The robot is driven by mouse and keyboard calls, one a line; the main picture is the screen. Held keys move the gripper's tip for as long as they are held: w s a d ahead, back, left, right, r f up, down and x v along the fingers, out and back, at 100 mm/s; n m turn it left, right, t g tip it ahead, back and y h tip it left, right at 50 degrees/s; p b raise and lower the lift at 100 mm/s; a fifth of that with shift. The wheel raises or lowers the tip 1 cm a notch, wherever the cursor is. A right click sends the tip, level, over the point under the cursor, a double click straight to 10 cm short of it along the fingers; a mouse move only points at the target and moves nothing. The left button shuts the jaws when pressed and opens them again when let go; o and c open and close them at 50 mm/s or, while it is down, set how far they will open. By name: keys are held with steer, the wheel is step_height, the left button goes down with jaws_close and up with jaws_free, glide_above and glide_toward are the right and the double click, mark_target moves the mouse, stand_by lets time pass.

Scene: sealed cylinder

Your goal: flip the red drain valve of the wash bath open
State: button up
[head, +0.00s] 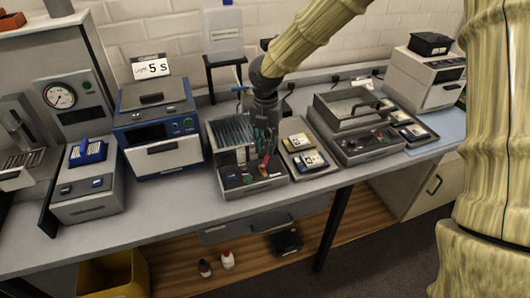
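The wash bath appears to be the grey open-topped unit (227,181) in the middle of the bench, with teal slats inside and small buttons on its front panel. A small red part (264,172), likely the drain valve, shows at its right front. Its exact position is too small to tell. My gripper (264,148) points down over the right side of this unit, just above and behind the red part. Its dark fingers blend with the unit, so I cannot tell whether they touch the red part or how far apart they are.
A blue-framed machine (177,160) stands left of the bath. A tray with yellow-and-white items (302,143) lies close on the right, then a grey lidded unit (362,148). A clear container on a black stand (223,42) rises behind. The bench's front strip is clear.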

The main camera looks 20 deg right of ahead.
mark_target(265, 160)
steer(key=shift+f+p, duration=0.5)
steer(key=shift+f, duration=2.1)
steer(key=shift+a, duration=0.1)
jaws_close()
